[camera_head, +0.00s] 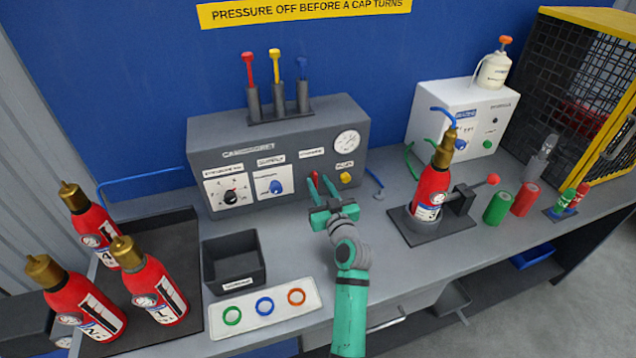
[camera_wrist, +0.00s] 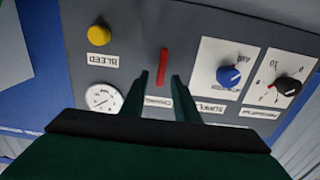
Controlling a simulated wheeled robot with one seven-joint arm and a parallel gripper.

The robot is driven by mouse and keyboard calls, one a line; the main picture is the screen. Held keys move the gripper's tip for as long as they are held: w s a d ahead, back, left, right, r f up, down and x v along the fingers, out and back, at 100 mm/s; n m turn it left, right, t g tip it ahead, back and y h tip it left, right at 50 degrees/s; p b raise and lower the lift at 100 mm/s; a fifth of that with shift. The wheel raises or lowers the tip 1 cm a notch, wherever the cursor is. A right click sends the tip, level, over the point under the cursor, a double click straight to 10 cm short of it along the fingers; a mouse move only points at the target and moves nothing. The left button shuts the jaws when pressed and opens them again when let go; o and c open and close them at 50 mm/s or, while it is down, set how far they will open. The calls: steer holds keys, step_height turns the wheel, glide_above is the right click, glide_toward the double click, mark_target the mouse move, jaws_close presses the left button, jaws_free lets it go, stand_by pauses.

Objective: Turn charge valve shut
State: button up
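The charge valve's red lever (camera_wrist: 164,66) sits on the front of the grey console. In the wrist view it stands upright in the picture, above a label partly hidden by a finger. It shows only as a small red bit in the head view (camera_head: 315,177), just beyond the fingers. My gripper (camera_wrist: 159,84) is open, its two dark green fingers apart with the lever showing in line with the gap. I cannot tell whether the fingertips have the lever between them or stop short. In the head view my gripper (camera_head: 325,186) points at the console.
The grey console (camera_head: 290,130) also bears a black dial (camera_head: 231,197), blue supply knob (camera_head: 276,187), yellow bleed button (camera_head: 346,178) and gauge (camera_head: 347,141). A red extinguisher (camera_head: 431,190) stands in a holder to the right. An open black bin (camera_head: 233,278) and ring tray (camera_head: 312,304) lie left.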

steer(key=shift+w+a, duration=0.2)
steer(key=shift+w, duration=0.4)
jaws_close()
